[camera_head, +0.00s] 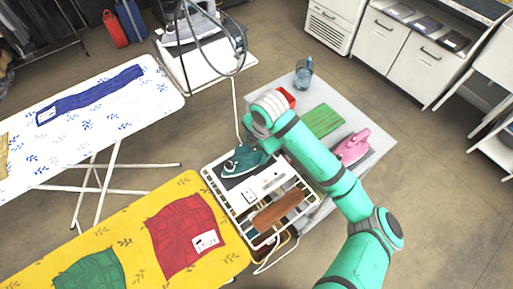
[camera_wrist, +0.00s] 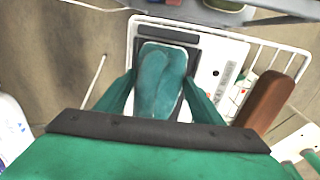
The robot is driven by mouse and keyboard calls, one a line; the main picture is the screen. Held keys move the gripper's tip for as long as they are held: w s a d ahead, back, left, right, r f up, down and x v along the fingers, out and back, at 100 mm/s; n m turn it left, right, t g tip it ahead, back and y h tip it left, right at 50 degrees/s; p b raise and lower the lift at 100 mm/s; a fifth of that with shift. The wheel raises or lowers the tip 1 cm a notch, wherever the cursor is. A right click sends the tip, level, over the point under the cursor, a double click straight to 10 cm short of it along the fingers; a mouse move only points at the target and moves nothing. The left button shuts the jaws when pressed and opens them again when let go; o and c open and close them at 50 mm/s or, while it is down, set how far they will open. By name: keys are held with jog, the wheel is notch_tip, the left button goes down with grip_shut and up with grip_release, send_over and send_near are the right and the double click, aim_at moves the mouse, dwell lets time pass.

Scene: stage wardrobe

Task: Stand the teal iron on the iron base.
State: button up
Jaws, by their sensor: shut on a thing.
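The teal iron (camera_head: 243,161) is at the left end of the white wire rack, over the dark pad of the white iron base (camera_head: 264,184). In the wrist view the teal iron (camera_wrist: 158,80) fills the space between the two fingers of my gripper (camera_wrist: 160,98). My gripper is shut on it, and its green fingers lie along both sides. The white iron base (camera_wrist: 208,62) shows around and beyond the iron. The iron's underside is hidden, so I cannot tell whether it touches the pad.
A brown wooden piece (camera_head: 279,211) lies on the rack's right part. A pink iron (camera_head: 352,147), green cloth (camera_head: 322,121) and blue bottle (camera_head: 303,73) are on the grey table behind. A yellow ironing board (camera_head: 130,222) stands close on the left. Open floor lies right.

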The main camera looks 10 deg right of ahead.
jog(key=o, duration=1.3)
jog(key=r, duration=0.4)
jog(key=s+r, duration=0.1)
jog(key=r, duration=0.3)
jog(key=s+d+r, duration=0.1)
jog(key=r, duration=0.3)
jog(key=shift+s, duration=0.1)
jog(key=shift+f, duration=0.1)
